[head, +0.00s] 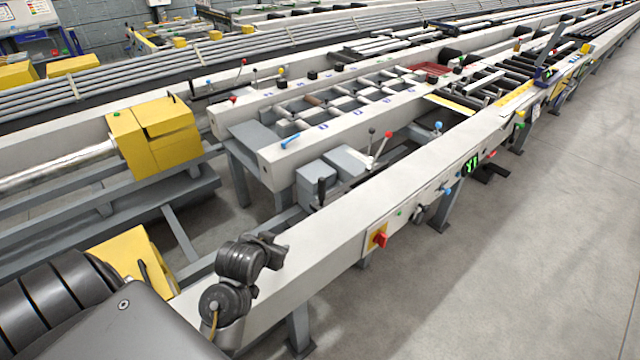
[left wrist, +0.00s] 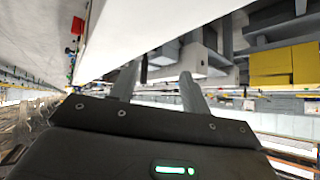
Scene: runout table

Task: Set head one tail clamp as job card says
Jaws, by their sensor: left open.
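My left gripper (head: 268,246) is a dark, small shape over the near end of the long pale beam (head: 345,205). In the left wrist view its two grey fingers (left wrist: 158,82) stand apart with nothing held between them. Beyond that beam end, a black upright handle (head: 321,191) stands beside grey blocks (head: 345,162). A lever with red and white knobs (head: 379,146) rises just behind them. I cannot tell which of these is the head one tail clamp. White sheets (head: 38,7) show on a stand at the far left; their writing is unreadable. My right gripper is not in view.
A red switch on a yellow plate (head: 379,238) sits on the beam's front face. A yellow block (head: 152,133) holds a bright bar at the left. A blue-handled lever (head: 290,141) lies on the roller frame.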

